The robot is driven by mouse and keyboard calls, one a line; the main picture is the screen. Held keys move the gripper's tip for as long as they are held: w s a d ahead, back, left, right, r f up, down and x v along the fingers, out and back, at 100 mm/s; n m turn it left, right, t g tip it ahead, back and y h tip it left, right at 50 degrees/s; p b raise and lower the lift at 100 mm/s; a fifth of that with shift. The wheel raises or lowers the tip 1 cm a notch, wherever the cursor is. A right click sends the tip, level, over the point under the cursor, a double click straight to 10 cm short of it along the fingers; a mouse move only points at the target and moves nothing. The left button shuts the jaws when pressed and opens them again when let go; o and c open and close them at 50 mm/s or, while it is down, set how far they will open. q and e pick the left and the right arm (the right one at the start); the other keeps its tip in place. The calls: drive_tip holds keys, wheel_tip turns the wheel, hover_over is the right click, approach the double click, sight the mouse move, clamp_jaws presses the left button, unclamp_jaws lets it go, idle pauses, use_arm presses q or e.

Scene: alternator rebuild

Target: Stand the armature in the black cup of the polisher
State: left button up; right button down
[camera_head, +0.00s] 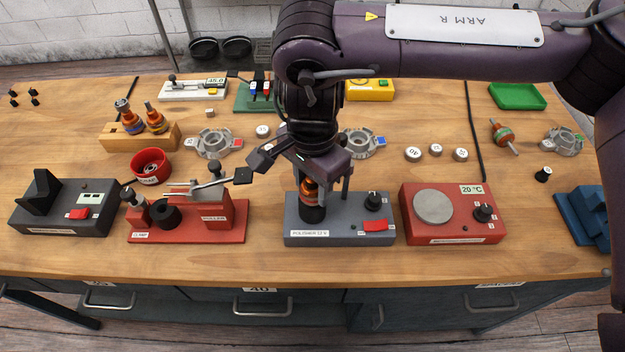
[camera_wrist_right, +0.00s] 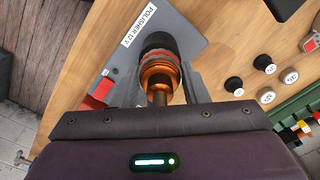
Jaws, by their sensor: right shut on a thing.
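The armature (camera_head: 309,187), with copper windings and a shaft, is upright over the polisher (camera_head: 290,228), a grey box with a red switch. Its lower end is at the black cup (camera_head: 312,213); the right wrist view shows the armature (camera_wrist_right: 160,72) lined up with the cup (camera_wrist_right: 157,42). I cannot tell how deep it sits inside. My right gripper (camera_head: 325,186) is shut on the armature from above; its fingers also show in the right wrist view (camera_wrist_right: 160,85). My left gripper is not in view.
A red puller stand (camera_head: 230,228) is left of the polisher, and a red heater box (camera_head: 455,225) is right of it. A wooden block (camera_head: 125,138) holds two more armatures. Another lies at the right (camera_head: 502,133). Housings and weights stand behind the polisher.

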drive_tip(key=shift+f, duration=0.15)
drive_tip(key=c, duration=0.8)
unclamp_jaws()
drive_tip(key=shift+o, duration=0.2)
drive_tip(key=shift+r+p, duration=3.5)
drive_tip(key=shift+r, duration=0.55)
drive_tip(key=shift+f, duration=0.1)
